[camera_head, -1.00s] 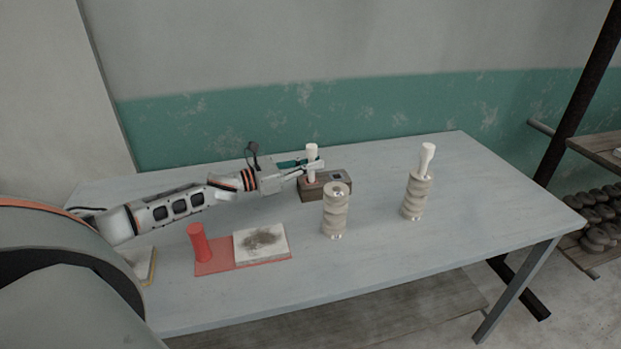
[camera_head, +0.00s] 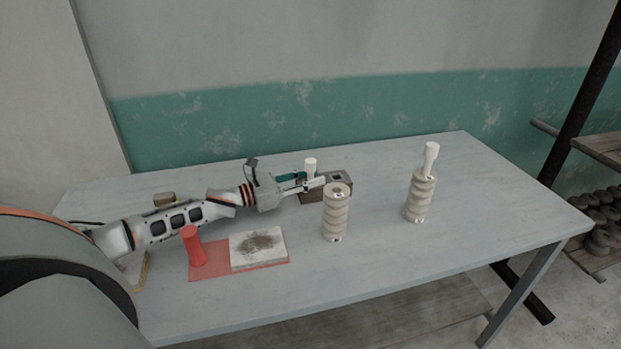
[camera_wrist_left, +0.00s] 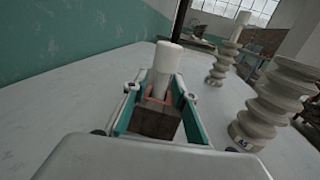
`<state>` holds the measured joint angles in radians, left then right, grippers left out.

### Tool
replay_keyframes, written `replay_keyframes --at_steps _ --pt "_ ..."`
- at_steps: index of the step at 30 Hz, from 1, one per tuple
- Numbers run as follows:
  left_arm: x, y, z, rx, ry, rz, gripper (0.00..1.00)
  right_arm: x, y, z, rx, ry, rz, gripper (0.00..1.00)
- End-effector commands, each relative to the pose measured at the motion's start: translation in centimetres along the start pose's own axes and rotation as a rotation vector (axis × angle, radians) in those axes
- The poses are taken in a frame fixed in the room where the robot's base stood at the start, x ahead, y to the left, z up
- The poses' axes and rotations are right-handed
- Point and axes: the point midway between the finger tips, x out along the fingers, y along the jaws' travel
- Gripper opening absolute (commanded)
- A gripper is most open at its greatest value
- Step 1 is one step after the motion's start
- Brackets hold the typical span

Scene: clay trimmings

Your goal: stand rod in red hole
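The white rod (camera_head: 310,165) stands upright at the left end of a dark wooden block (camera_head: 343,181). In the left wrist view the rod (camera_wrist_left: 164,68) rises from the block (camera_wrist_left: 155,122), with a reddish patch around its base that fits the red hole. The rod's lower end is hidden. My left gripper (camera_head: 306,182) is at the block; its teal fingers (camera_wrist_left: 161,93) stand on either side of the rod, apart, with gaps showing. The block has another dark square opening at its right end. My right gripper is not in view.
A ribbed pale stack (camera_head: 336,214) stands close in front of the block. Another stack (camera_head: 418,197) with a white handle-like top stands farther right. A red mat (camera_head: 208,269) holds a red post (camera_head: 193,246) and a stained white slab (camera_head: 258,261). The table's right side is clear.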

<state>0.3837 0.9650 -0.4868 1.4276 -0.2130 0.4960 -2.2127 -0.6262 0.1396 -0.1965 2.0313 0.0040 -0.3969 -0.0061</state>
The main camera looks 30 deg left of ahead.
Motion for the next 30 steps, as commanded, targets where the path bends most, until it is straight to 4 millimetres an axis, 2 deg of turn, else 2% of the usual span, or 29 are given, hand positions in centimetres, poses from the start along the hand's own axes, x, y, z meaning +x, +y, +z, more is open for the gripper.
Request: replay_keyframes --at_steps 5,8,24,30 --pt "-0.1 -0.1 0.3 -0.002 0.001 -0.001 0.28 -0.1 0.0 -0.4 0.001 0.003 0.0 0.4" --pt "-1.1 -0.1 0.1 -0.002 0.003 0.0 0.28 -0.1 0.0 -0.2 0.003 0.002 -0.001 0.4" --pt "-8.5 -0.1 0.1 -0.002 0.003 0.0 0.28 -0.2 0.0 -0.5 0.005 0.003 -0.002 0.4" --pt "-10.7 0.0 0.2 -0.002 0.002 0.0 0.28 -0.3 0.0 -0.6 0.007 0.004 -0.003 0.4"
